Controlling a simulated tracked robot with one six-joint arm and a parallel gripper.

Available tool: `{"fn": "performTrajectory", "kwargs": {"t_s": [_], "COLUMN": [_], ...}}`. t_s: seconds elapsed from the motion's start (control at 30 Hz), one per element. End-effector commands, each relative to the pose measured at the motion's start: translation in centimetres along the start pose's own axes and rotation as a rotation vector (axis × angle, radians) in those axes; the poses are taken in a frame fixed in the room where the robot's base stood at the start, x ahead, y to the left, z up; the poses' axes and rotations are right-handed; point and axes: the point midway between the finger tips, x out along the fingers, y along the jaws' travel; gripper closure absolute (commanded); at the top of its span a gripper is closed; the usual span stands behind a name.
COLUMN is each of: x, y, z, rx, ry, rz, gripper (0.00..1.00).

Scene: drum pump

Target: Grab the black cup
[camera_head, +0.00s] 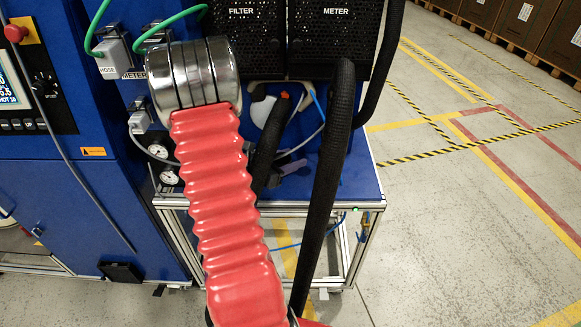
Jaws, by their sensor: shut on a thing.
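I cannot make out a black cup in this view. My gripper is not in view; the red ribbed sleeve of my arm and the banded metal section at its upper end fill the middle of the picture and cover what lies behind them. What the gripper holds is hidden.
A blue machine (75,195) with a screen stands at the left. Two black perforated boxes, marked FILTER (247,45) and METER (333,45), stand above a blue bench top (340,185). Thick black hoses (333,150) hang in front. Open floor (450,220) lies at the right.

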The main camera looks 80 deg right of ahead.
Motion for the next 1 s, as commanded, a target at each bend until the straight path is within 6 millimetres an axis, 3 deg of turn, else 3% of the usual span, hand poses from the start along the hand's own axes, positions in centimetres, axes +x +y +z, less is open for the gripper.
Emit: {"fn": "performTrajectory", "kwargs": {"t_s": [0.3,1.0], "x": [-1.0,-1.2], "y": [0.0,0.0], "z": [3.3,3.7], "rx": [0.002,0.0], "ry": [0.0,0.001], "rz": [0.0,0.0], "gripper": [0.76,0.76]}}
